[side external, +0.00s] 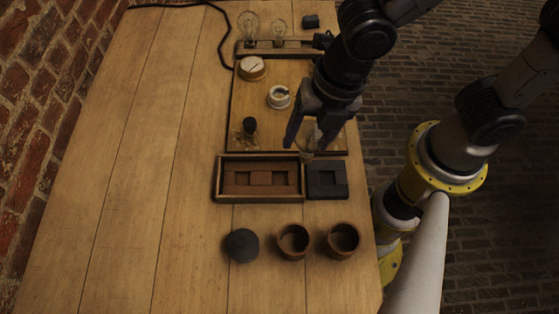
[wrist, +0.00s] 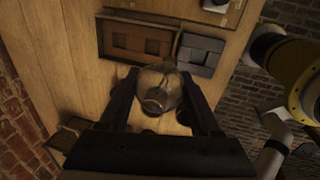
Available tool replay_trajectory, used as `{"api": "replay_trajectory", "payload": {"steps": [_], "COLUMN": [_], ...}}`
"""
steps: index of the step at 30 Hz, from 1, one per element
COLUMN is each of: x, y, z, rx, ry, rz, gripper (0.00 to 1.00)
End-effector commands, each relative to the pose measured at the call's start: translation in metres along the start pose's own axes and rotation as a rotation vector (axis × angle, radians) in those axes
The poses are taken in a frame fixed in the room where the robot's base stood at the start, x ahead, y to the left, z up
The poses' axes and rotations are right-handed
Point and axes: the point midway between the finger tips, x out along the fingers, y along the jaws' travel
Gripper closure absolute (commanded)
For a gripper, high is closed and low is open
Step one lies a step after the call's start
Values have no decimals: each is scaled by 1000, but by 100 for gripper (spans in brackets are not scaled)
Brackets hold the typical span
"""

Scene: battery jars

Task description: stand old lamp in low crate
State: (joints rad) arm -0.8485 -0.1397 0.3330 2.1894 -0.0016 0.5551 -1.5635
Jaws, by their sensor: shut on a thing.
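My gripper (side external: 306,146) is shut on a clear glass lamp (side external: 309,135) with a brass-coloured base pointing down. The lamp looks roughly upright in the side view, above the front edge of the wooden board. In the wrist view the lamp (wrist: 158,90) sits between the two fingers, its round glass partly see-through. The low wooden crate (side external: 218,180) lies in front and to the left of the lamp, with brown blocks and recesses inside. The crate also shows in the wrist view (wrist: 100,38). The lamp appears apart from the crate.
A dark grey recessed block (side external: 327,192) adjoins the crate's right side. Behind are the board (side external: 290,75) with a dial (side external: 252,67), a white ring (side external: 279,97) and a black knob, and a rack with two bulbs. A dark lid (side external: 242,245) and two round cups (side external: 293,242) stand in front.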

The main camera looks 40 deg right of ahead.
Motion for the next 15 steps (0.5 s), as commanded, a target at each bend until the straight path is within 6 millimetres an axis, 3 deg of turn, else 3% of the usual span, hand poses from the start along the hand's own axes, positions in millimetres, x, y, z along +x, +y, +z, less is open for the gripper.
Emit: {"api": "replay_trajectory", "payload": {"steps": [6, 15], "x": [44, 68], "y": [22, 35], "z": [0, 0], "rx": [1, 1], "ry": [0, 0], "rz": [-6, -3], "gripper": [100, 100]}}
